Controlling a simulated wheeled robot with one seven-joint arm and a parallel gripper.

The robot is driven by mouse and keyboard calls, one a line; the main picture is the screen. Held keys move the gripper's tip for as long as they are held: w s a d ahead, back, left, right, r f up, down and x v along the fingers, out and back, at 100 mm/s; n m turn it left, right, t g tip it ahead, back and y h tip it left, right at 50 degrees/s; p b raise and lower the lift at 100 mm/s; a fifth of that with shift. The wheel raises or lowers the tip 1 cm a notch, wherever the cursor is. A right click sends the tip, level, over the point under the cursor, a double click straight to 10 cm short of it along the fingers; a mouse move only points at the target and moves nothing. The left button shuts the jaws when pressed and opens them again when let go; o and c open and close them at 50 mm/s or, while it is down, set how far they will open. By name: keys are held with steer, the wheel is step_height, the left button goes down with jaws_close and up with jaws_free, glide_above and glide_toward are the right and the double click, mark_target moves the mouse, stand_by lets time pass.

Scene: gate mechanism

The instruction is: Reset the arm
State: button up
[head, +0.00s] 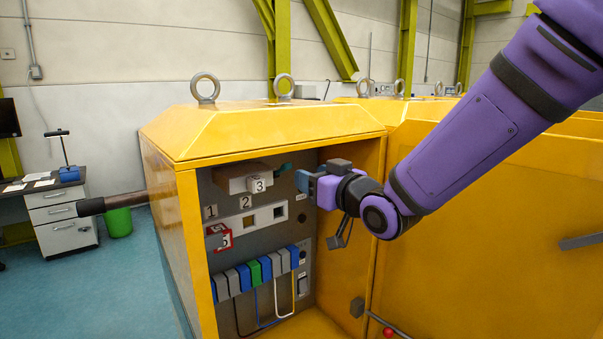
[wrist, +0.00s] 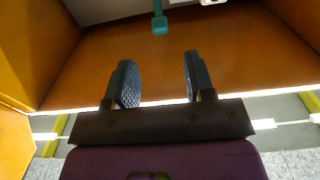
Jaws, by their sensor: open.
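My purple arm reaches in from the upper right in the head view. My gripper (head: 303,182) is at the open front of the yellow cabinet (head: 270,125), before the upper right of its inner panel. In the wrist view my gripper (wrist: 157,78) has its two dark fingers apart with nothing between them. A teal piece (head: 284,168) sticks out from the panel just above and left of the fingers. It also shows in the wrist view (wrist: 159,22), beyond the fingertips and apart from them.
A dark-ended rod (head: 110,202) sticks out left of the cabinet. The open yellow door (head: 480,235) stands at right.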

steer(key=shift+s+d, duration=0.3)
steer(key=shift+s, duration=0.15)
steer(key=s+d+m+g+h, duration=0.2)
steer(key=s+d+h, duration=0.25)
steer(key=d, duration=0.35)
steer(key=s+d+m+g+h, duration=0.2)
steer(key=s+d+h, duration=0.25)
steer(key=d, duration=0.35)
steer(key=s+d+f+m+g+h, duration=0.1)
steer(key=s+d+g, duration=0.4)
steer(key=s, duration=1.2)
steer(key=d+m, duration=0.1)
steer(key=d, duration=0.1)
steer(key=shift+s+d+m+g, duration=0.15)
steer(key=shift+d+m+g, duration=0.15)
steer(key=shift+m+g, duration=0.1)
